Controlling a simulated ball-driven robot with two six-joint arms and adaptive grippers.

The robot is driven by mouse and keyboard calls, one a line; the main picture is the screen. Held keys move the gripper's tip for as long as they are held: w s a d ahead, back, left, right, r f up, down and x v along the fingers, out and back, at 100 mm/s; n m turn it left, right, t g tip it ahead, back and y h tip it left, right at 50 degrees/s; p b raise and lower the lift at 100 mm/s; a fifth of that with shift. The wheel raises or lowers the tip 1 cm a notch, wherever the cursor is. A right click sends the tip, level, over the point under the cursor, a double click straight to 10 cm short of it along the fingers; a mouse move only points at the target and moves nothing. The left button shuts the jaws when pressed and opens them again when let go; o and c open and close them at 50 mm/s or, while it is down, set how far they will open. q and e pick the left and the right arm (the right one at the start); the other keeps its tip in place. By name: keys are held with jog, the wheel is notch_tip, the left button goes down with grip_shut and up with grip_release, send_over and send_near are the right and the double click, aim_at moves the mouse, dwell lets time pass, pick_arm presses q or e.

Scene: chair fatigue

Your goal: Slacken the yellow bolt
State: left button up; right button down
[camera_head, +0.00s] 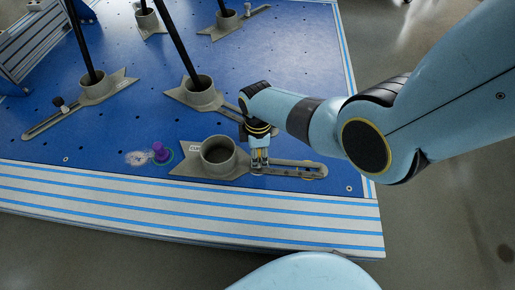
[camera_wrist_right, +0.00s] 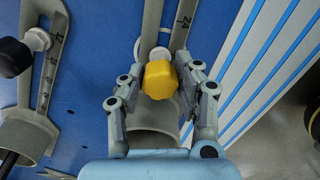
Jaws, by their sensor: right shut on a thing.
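The yellow bolt (camera_wrist_right: 160,80) has a knobbed yellow head and sits on the slotted arm of a grey metal bracket (camera_head: 288,168). It shows clearly in the right wrist view, between the two fingers of my right gripper (camera_wrist_right: 162,82). My right gripper (camera_head: 260,165) also shows in the head view, pointing down at the bracket's slotted arm beside its round cup (camera_head: 218,157). It is shut on the yellow bolt. In the head view the bolt is hidden by the gripper. My left gripper is not in view.
A purple knob (camera_head: 160,151) stands left of the cup on the blue perforated plate (camera_head: 120,133). Other brackets hold black legs farther back, and one has a black knob (camera_wrist_right: 14,58). A striped front edge (camera_head: 200,212) borders the plate.

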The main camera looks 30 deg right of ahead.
jog(key=shift+n, duration=0.7)
jog(key=n, duration=0.2)
jog(key=shift+r+n, duration=0.1)
jog(key=shift+n, duration=0.2)
jog(key=shift+n+p, duration=0.3)
jog(key=shift+n, duration=0.4)
jog(key=c, duration=0.9)
grip_release()
